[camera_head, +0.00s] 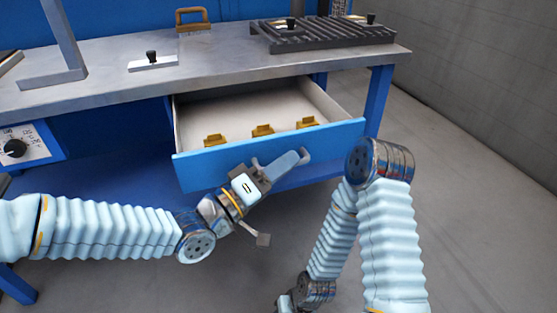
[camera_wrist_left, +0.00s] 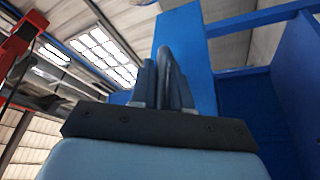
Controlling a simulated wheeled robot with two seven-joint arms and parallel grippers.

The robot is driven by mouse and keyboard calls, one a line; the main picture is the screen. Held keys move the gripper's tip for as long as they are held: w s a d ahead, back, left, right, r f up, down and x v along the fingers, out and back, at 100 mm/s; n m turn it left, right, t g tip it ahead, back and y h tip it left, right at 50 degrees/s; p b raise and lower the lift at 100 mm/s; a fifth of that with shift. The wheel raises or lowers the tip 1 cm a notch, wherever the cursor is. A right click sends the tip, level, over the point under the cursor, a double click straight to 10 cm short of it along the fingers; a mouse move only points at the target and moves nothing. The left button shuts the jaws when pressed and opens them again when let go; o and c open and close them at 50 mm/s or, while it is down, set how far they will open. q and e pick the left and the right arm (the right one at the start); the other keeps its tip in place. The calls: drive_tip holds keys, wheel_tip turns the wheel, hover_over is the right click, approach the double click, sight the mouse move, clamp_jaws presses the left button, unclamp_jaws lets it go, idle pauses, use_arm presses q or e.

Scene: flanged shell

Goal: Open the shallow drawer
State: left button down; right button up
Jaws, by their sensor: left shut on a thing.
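The shallow drawer (camera_head: 345,134) has a blue front and a pale inside. It stands well out from under the workbench, its interior open to view. My left gripper (camera_head: 283,172) is at the outer face of the drawer front, near its middle. In the left wrist view, its fingers (camera_wrist_left: 165,85) are shut around a dark bar-like handle (camera_wrist_left: 166,62), with the blue drawer front (camera_wrist_left: 188,45) behind. In the head view the gripper hides most of the handle. My right arm folds down at the lower right; its fingers are out of the picture.
Three yellow-brown blocks (camera_head: 262,131) stand in the drawer near its front. The grey benchtop (camera_head: 225,63) carries a brown handled item (camera_head: 192,20), a dark slatted rack (camera_head: 325,35) and a small white plate with a black knob (camera_head: 152,62). Grey floor is free at the right.

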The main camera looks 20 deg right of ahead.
use_arm(q)
drive_tip(key=shift+s+f, duration=0.1)
drive_tip(key=shift+s, duration=0.85)
use_arm(e)
drive_tip(key=shift+s+d+f, duration=0.1)
drive_tip(key=shift+s+f, duration=0.1)
drive_tip(key=shift+s, duration=0.15)
use_arm(q)
drive_tip(key=c, duration=1.4)
unclamp_jaws()
drive_tip(key=shift+c, duration=0.2)
drive_tip(key=shift+a, duration=0.1)
drive_tip(key=b+v, duration=0.6)
drive_tip(key=v, duration=0.7)
drive_tip(key=shift+a+f, duration=0.15)
drive_tip(key=shift+a, duration=0.1)
use_arm(e)
wheel_tip(320, 180, down, 6)
drive_tip(key=shift+r, duration=0.1)
use_arm(q)
drive_tip(key=shift+s, duration=0.15)
